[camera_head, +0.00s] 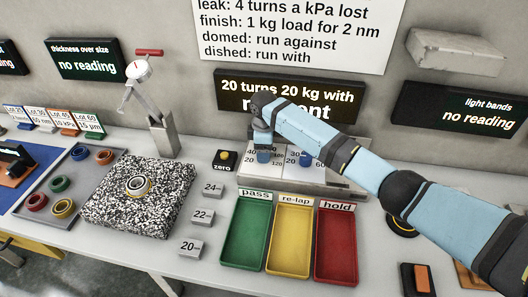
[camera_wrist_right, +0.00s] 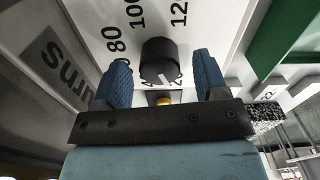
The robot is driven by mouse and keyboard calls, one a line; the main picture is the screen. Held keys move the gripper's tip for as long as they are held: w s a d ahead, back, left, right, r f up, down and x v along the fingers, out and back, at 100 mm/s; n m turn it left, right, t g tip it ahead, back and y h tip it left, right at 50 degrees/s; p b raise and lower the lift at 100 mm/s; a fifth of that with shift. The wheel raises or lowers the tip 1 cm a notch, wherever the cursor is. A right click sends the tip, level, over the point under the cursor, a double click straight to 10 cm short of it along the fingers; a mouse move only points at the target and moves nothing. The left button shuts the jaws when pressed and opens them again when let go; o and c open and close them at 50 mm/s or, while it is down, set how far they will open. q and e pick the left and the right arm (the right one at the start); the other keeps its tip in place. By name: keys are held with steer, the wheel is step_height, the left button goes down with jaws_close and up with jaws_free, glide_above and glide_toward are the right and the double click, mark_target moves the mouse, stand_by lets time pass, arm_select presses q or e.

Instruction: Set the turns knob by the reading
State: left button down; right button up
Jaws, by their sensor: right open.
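The grey control console (camera_head: 290,182) stands at the back of the bench, its printed scales partly hidden by my right arm. In the right wrist view, the black turns knob (camera_wrist_right: 158,62) has a white pointer line and stands between my fingertips with gaps on both sides. Numbers 80, 100 and 120 show around it, beside the word "turns". My right gripper (camera_wrist_right: 163,80) is open around the knob; in the head view it (camera_head: 264,155) reaches down onto the console. The dark display (camera_head: 232,88) reads "20 turns 20 kg with", its second line partly hidden. My left gripper is not in view.
Green (camera_head: 246,233), yellow (camera_head: 291,240) and red (camera_head: 336,243) trays stand in front of the console. A gauge stand (camera_head: 162,135) rises behind the plate.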

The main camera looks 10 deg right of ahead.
steer(key=shift+f, duration=0.55)
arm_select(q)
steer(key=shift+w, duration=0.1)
arm_select(e)
steer(key=c, duration=0.9)
steer(key=shift+r+m+p, duration=0.25)
steer(key=shift+m+p, duration=0.25)
steer(key=shift+p, duration=0.6)
steer(key=shift+c, duration=0.2)
steer(key=m+p, duration=0.2)
steer(key=p, duration=0.1)
steer(key=shift+r, duration=0.1)
steer(key=m+p, duration=0.2)
steer(key=p, duration=0.1)
steer(key=shift+m, duration=0.3)
arm_select(q)
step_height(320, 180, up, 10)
steer(key=p, duration=0.3)
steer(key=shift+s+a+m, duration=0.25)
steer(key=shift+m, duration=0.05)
arm_select(e)
steer(key=shift+f+m, duration=0.15)
steer(key=shift+m, duration=0.65)
steer(key=shift+f+m, duration=0.15)
steer(key=shift+m, duration=0.65)
